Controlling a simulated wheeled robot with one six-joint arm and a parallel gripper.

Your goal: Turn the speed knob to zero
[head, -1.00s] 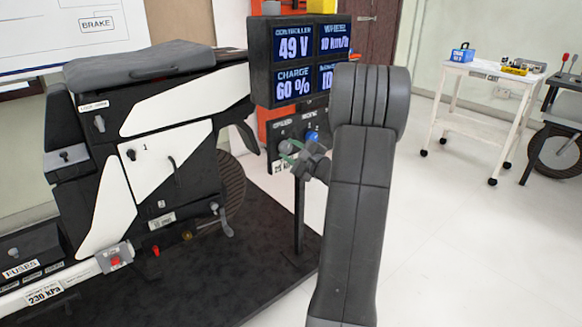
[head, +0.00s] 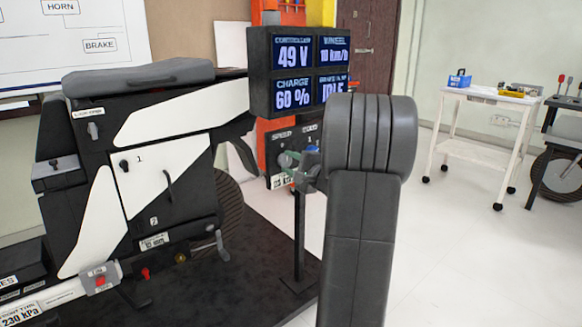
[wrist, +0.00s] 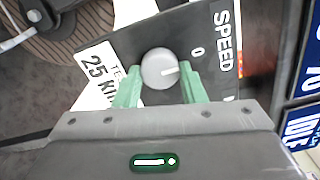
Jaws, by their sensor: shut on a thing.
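The speed knob (wrist: 158,68) is a round grey knob with a white pointer line, on a dark panel (wrist: 190,25) lettered SPEED. In the wrist view its pointer faces right, toward the SPEED lettering and a little below the 0 mark (wrist: 196,52). My gripper (wrist: 159,82) has its green fingers on either side of the knob, shut on it. In the head view my gripper (head: 300,167) is at the panel below the screens, and my arm hides part of it. The screens (head: 292,70) read 49 V, 10 km/h, 60 % and IDLE.
A blue knob (head: 312,150) sits right beside my gripper on the panel. A black and white scooter rig (head: 160,150) stands at left on a dark mat (head: 260,240). A white trolley (head: 485,97) stands at back right. Pale floor lies open at right.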

